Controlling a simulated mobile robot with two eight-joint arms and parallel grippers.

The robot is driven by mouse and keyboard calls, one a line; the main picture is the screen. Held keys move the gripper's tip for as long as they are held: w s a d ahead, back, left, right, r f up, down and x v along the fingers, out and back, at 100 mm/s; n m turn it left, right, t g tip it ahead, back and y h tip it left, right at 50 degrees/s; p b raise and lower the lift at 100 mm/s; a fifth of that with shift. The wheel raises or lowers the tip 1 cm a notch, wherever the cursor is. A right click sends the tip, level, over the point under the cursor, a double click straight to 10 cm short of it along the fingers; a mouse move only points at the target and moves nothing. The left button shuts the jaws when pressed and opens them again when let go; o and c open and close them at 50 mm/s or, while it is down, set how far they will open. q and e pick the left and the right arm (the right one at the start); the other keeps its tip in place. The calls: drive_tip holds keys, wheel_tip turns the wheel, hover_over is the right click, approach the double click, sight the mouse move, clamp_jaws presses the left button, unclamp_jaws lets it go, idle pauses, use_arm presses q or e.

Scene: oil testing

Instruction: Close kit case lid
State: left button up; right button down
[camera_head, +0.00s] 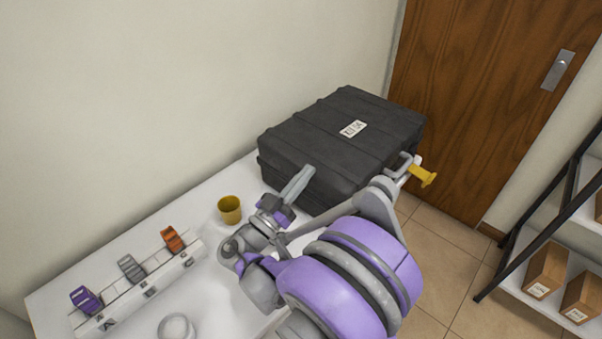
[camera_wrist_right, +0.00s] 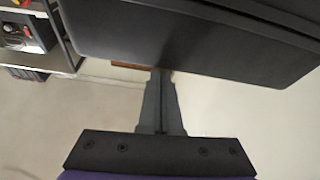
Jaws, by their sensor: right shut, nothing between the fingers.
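The kit case (camera_head: 310,140) is a large dark grey ribbed case with a white label (camera_head: 353,129) on top. It lies at the back right end of the white table. Its lid (camera_head: 350,115) looks down flat over the base, but I cannot tell whether it is latched. My right gripper (camera_head: 309,172) is shut and empty, with its fingertips at the case's near side. In the right wrist view the fingers (camera_wrist_right: 161,75) are together just by the dark case (camera_wrist_right: 200,40); contact is unclear. My left gripper is out of view.
A yellow cup (camera_head: 229,209) stands on the table (camera_head: 205,225) left of my right gripper. A white rack (camera_head: 150,285) with purple, grey and orange pieces is at the left. A metal fitting with a yellow end (camera_head: 424,177) shows right of the case. Shelves with boxes (camera_head: 545,270) stand at right.

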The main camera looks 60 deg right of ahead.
drive_tip(key=shift+f, duration=0.1)
idle(0.3)
drive_tip(key=v, duration=0.7)
drive_tip(key=shift+a, duration=0.25)
drive_tip(key=shift+f, duration=0.1)
